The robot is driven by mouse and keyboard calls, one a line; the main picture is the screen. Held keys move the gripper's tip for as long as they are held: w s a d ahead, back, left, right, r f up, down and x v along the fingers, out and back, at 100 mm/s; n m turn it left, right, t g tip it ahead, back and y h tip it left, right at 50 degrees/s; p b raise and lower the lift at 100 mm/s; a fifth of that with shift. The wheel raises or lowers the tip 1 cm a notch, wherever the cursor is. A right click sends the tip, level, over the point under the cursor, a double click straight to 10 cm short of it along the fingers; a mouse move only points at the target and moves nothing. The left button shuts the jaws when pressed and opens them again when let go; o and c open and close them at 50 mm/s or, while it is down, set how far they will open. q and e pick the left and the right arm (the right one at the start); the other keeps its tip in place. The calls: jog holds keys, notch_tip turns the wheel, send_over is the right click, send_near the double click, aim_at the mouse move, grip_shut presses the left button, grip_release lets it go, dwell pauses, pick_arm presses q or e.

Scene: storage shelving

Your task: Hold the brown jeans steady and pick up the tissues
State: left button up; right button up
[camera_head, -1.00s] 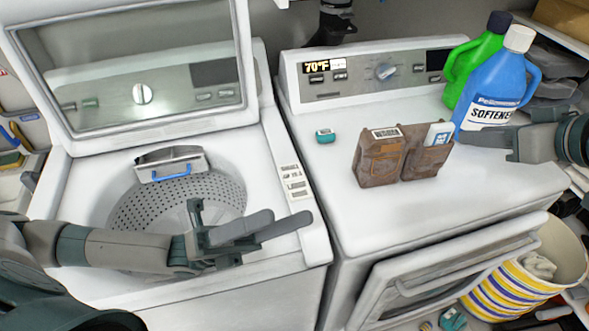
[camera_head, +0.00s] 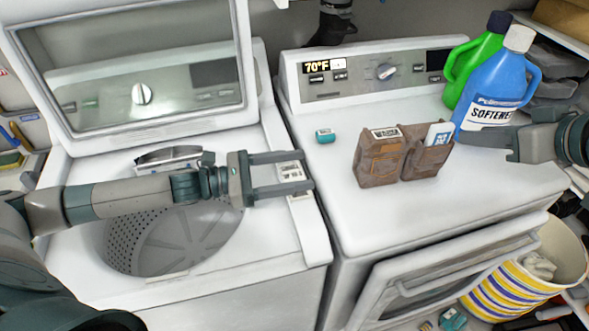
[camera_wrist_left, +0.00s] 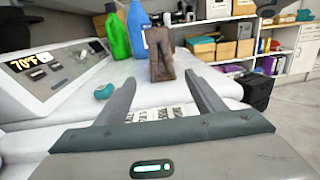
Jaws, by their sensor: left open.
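The brown jeans (camera_head: 381,160) stand upright on top of the dryer. A white and blue tissue pack (camera_head: 438,135) sticks out of the top of their right part. The jeans also show ahead of the fingers in the left wrist view (camera_wrist_left: 161,62). My left gripper (camera_head: 306,172) is open and empty above the washer's right edge, to the left of the jeans and apart from them. My right gripper (camera_head: 508,143) is at the right of the jeans, near the blue bottle; its fingers overlap in the picture, so its opening is unclear.
A blue softener bottle (camera_head: 497,88) and a green bottle (camera_head: 468,68) stand behind and right of the jeans. A small teal item (camera_head: 325,136) lies on the dryer (camera_head: 480,215) left of the jeans. The washer lid (camera_head: 130,55) is raised. The dryer top in front is clear.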

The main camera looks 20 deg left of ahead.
aim_at(357, 162)
pick_arm(q)
jog(key=x, duration=1.7)
jog(key=shift+w+d, duration=0.1)
jog(key=shift+d, duration=0.1)
